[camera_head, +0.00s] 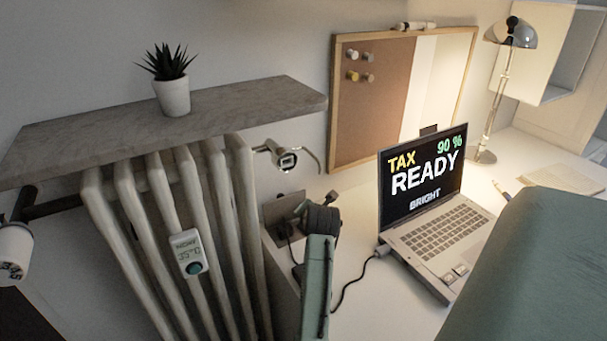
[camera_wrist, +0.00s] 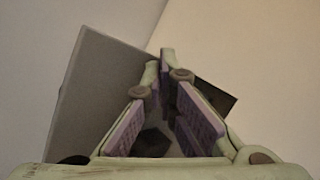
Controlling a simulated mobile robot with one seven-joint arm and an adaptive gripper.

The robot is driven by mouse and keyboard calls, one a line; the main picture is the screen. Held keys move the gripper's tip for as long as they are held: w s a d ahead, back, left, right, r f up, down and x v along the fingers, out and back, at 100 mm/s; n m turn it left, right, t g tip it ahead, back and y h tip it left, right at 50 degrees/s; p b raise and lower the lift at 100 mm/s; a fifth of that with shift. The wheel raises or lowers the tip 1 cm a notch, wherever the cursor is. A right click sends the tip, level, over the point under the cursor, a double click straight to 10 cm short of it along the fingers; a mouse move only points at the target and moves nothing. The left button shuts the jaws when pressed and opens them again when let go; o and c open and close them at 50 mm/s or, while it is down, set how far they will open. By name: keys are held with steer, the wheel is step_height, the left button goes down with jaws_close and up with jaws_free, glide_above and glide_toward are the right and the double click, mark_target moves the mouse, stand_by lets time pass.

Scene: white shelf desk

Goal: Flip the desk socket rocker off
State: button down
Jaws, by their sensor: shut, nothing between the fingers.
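The desk socket (camera_head: 283,208) is a grey-brown plate low on the wall, between the radiator and the laptop in the head view.
A laptop (camera_head: 425,200) stands open on the white desk, its black cord running near my arm. The white radiator (camera_head: 150,235) and grey shelf (camera_head: 235,105) are at left. A lamp (camera_head: 510,35) and corkboard (camera_head: 375,115) are behind.

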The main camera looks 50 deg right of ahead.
steer(key=shift+r, duration=0.1)
steer(key=shift+s+a+r+p, duration=0.15)
steer(key=shift+r+p, duration=0.4)
steer(key=shift+r, duration=0.65)
steer(key=shift+s+d+r+p, duration=0.15)
steer(key=shift+r+p, duration=0.4)
steer(key=shift+r, duration=0.65)
